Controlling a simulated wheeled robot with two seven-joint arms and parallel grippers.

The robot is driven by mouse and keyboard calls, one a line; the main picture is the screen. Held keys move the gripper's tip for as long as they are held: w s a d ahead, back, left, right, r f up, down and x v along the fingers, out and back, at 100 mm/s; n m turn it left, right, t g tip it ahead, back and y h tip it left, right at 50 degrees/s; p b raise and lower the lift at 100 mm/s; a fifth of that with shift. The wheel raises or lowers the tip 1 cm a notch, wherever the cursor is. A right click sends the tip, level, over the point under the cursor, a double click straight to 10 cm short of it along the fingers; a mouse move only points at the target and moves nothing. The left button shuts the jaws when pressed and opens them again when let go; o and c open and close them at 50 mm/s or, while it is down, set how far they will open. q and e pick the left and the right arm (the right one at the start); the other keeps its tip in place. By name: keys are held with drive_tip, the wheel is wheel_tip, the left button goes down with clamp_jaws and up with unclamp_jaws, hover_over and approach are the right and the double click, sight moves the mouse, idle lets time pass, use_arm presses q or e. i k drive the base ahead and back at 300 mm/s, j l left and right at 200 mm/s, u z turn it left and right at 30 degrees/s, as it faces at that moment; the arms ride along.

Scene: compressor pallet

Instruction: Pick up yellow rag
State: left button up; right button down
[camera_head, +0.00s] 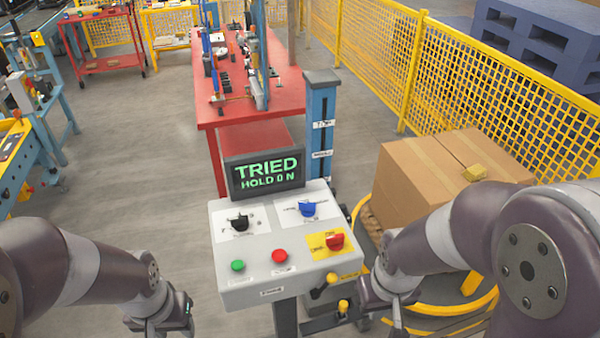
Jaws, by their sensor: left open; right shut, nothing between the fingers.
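My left gripper (178,328) is low at the bottom edge, left of the control panel, and open. It is far from the rag, and its fingertips are partly cut off by the frame. My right gripper (394,322) is low at the bottom, just right of the control panel. It is shut and empty, in front of and below the box, apart from the rag. My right arm covers the box's lower right part.
A grey control panel (235,290) with buttons, knobs and a lit screen (265,174) stands between my arms. A yellow mesh fence (460,85) runs behind the box. A red table (285,85) with parts stands beyond the panel. Grey floor is clear at left.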

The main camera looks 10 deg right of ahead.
sight(476, 171)
drive_tip(key=z, duration=1.4)
drive_tip(key=i+l+z, duration=0.25)
drive_tip(key=i, duration=0.9)
drive_tip(key=i+z, duration=0.25)
drive_tip(key=i, duration=0.9)
